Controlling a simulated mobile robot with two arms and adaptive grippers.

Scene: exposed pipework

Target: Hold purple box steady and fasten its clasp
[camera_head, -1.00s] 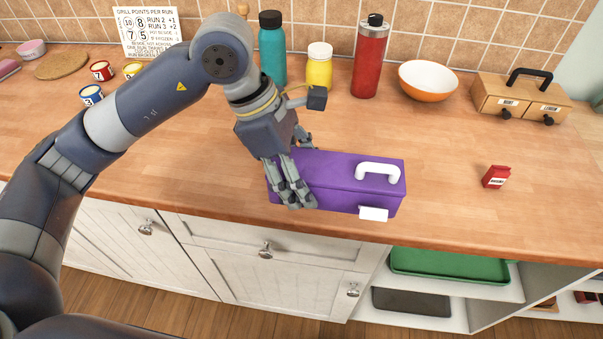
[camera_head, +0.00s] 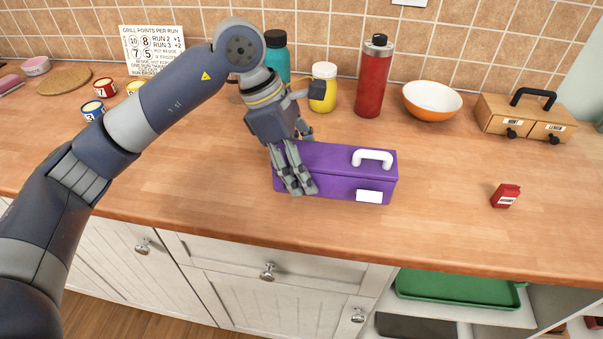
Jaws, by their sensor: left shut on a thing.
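The purple box (camera_head: 335,157) stands closed on the wooden counter, with a white handle (camera_head: 372,157) on its lid. A white clasp plate (camera_head: 369,196) is low on its front face, towards the right, and looks flat against it. I cannot tell whether it is latched. My left gripper (camera_head: 296,168) is shut on the left end of the box, with fingers down over the lid and front face. Part of the left end is hidden behind it. My right gripper is not in view.
A red bottle (camera_head: 374,76), a yellow jar (camera_head: 323,89) and an orange bowl (camera_head: 432,101) stand behind the box. A small red packet (camera_head: 506,196) and a wooden drawer box (camera_head: 526,117) are to the right. The counter in front of the box is clear.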

